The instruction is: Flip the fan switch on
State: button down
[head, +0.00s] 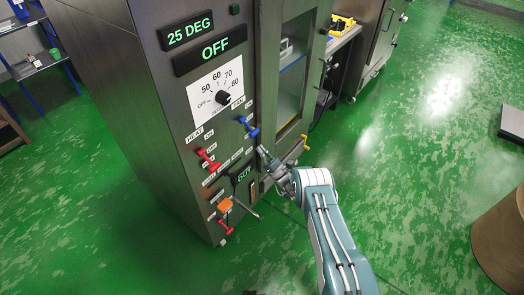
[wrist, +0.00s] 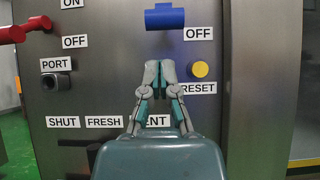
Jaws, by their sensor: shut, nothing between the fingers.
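The blue switch lever (head: 249,127) is on the cabinet's front panel, right of the red heat lever (head: 207,158). In the wrist view the blue lever (wrist: 165,18) is at top centre, with an OFF label (wrist: 198,34) just below and right of it. Its exact tilt is hard to tell. My gripper (head: 264,152) is shut and empty, just below and right of the blue lever in the head view. In the wrist view its closed fingertips (wrist: 160,70) point up below the lever, with a visible gap.
A yellow RESET button (wrist: 200,69) is right of my fingertips. A PORT socket (wrist: 56,83) is at left. The dial (head: 222,97) and OFF display (head: 215,48) are above. A yellow door handle (head: 295,148) juts out to the right. Green floor is open at right.

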aim_at(251, 136)
jog(key=x, duration=0.6)
jog(key=shift+w+a+r, duration=0.15)
jog(key=shift+a+r, duration=0.05)
jog(key=shift+r, duration=0.05)
jog(key=shift+d, duration=0.1)
